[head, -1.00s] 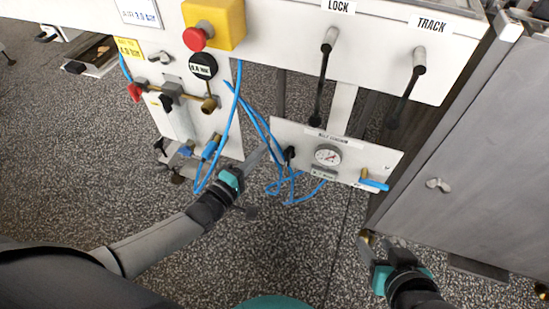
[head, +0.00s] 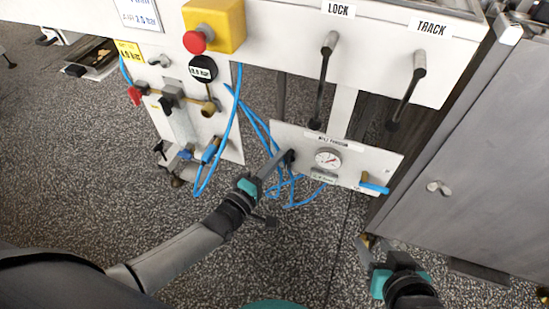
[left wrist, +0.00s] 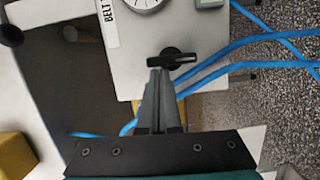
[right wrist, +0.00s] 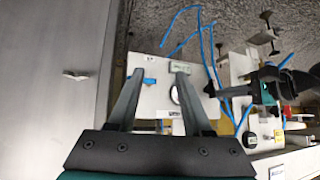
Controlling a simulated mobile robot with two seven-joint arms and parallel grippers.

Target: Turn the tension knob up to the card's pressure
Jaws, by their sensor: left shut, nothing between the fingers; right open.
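The belt tension panel (head: 355,160) carries a small black knob (head: 290,157) at its left end and a round dial gauge (head: 327,159) beside it. The knob also shows in the left wrist view (left wrist: 176,59). My left gripper (head: 277,162) is shut and empty, its fingertips at the knob; in the left wrist view they end just below its bar. I cannot tell if they touch it. A white card (head: 137,13) at the top left seems to read 3.0 bar, partly cut off. My right gripper (head: 376,245) is open and empty, low and right of the panel.
A blue-handled valve (head: 374,187) sits at the panel's right end. Blue hoses (head: 285,190) hang around its left side. LOCK (head: 329,45) and TRACK (head: 419,62) levers hang above. A grey cabinet (head: 470,150) stands at the right. The floor in front is clear.

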